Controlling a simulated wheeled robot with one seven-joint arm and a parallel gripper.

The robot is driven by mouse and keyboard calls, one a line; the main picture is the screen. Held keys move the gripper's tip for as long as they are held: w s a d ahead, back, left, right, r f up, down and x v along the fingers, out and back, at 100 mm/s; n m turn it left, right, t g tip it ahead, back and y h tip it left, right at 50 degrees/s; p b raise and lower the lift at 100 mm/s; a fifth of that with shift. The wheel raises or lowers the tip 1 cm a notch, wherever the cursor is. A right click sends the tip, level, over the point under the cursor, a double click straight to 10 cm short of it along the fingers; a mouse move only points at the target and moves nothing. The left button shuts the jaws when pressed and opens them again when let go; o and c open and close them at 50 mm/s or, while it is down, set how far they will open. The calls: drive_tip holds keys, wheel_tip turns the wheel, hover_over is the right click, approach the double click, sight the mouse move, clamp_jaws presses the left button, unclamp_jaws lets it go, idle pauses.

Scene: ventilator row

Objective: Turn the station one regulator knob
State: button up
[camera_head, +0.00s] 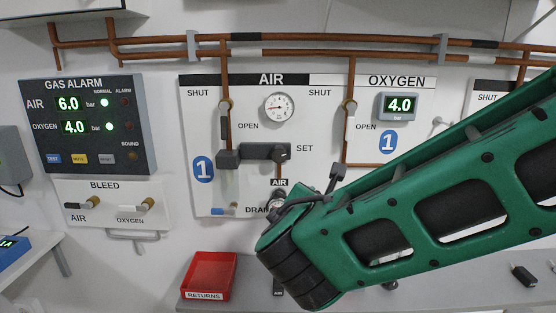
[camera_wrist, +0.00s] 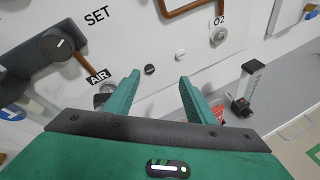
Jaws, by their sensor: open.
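The station one regulator (camera_head: 255,152) is a dark horizontal body on the white AIR panel, beside a blue "1" badge (camera_head: 203,169). Its dark round knob is at the right end, by the word SET. In the wrist view the knob (camera_wrist: 58,44) shows at the upper left as a dark cylinder with a white mark on its face. My gripper (camera_wrist: 159,77) is open, with its two green fingers apart and nothing between them. It is to the right of the knob and lower, facing the panel, and does not touch the knob. In the head view my arm mostly hides the gripper.
The AIR outlet (camera_wrist: 104,92) is just left of my fingers, and the O2 outlet (camera_wrist: 219,36) is up and right. A clear flowmeter (camera_wrist: 244,88) stands at the right. A red returns tray (camera_head: 209,276) is below the panel. Copper pipes (camera_head: 300,42) run above.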

sight(278, 156)
drive_tip(key=s+a+r+n+t+y, duration=0.2)
drive_tip(key=s+a+r+n+t, duration=0.3)
drive_tip(key=a+r+n, duration=0.5)
drive_tip(key=shift+m, duration=0.4)
drive_tip(key=w, duration=0.3)
drive_tip(key=w+f, duration=0.1)
drive_tip(key=w, duration=0.6)
drive_tip(key=shift+w+a+f, duration=0.15)
drive_tip(key=shift+w+a, duration=0.15)
drive_tip(key=shift+w, duration=0.05)
drive_tip(key=c, duration=1)
